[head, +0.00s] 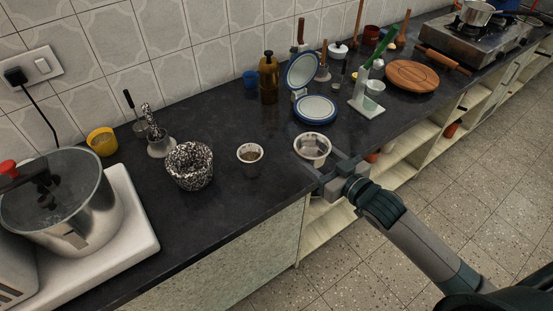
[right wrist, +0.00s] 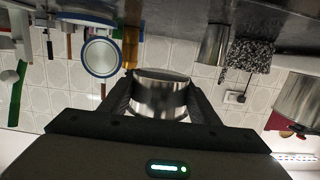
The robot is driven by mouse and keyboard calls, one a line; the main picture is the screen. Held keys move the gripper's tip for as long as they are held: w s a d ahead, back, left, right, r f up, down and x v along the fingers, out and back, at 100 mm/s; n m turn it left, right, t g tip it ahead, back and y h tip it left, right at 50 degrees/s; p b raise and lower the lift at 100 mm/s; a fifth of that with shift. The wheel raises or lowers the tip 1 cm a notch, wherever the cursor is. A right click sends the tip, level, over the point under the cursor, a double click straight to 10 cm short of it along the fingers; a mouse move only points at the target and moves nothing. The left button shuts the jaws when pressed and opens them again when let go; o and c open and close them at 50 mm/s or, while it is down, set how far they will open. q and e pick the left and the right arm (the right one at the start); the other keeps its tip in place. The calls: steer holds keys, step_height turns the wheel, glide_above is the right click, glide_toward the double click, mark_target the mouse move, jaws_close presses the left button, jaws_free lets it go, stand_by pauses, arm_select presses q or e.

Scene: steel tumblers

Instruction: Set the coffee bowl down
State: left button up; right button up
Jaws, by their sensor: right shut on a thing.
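The coffee bowl is a small steel bowl (head: 312,146) with a bright rim, upright near the counter's front edge. My right gripper (head: 322,164) is shut on it, its fingers on either side of the wall. The right wrist view is upside down and shows the bowl (right wrist: 160,96) between both fingers. Wall tiles show between its base and the counter there, so it appears to hang above the surface. A steel tumbler (head: 250,159) with dark contents stands apart to its left. My left gripper is not in view.
A speckled black-and-white pot (head: 189,167) stands left of the tumbler. Dark counter (head: 232,205) is bare in front of the tumbler.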

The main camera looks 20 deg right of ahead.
steer(key=p, duration=0.1)
glide_above(283, 165)
steer(key=f, duration=0.5)
steer(key=shift+s+d, duration=0.15)
steer(key=shift+s, duration=0.05)
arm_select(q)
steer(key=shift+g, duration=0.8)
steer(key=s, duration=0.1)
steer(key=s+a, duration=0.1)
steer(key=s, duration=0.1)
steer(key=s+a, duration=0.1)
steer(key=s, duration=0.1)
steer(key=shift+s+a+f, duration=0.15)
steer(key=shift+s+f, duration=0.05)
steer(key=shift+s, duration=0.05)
arm_select(e)
steer(key=shift+w+a+f, duration=0.2)
steer(key=shift+w+f, duration=0.05)
steer(key=shift+f, duration=0.05)
steer(key=shift+f, duration=0.1)
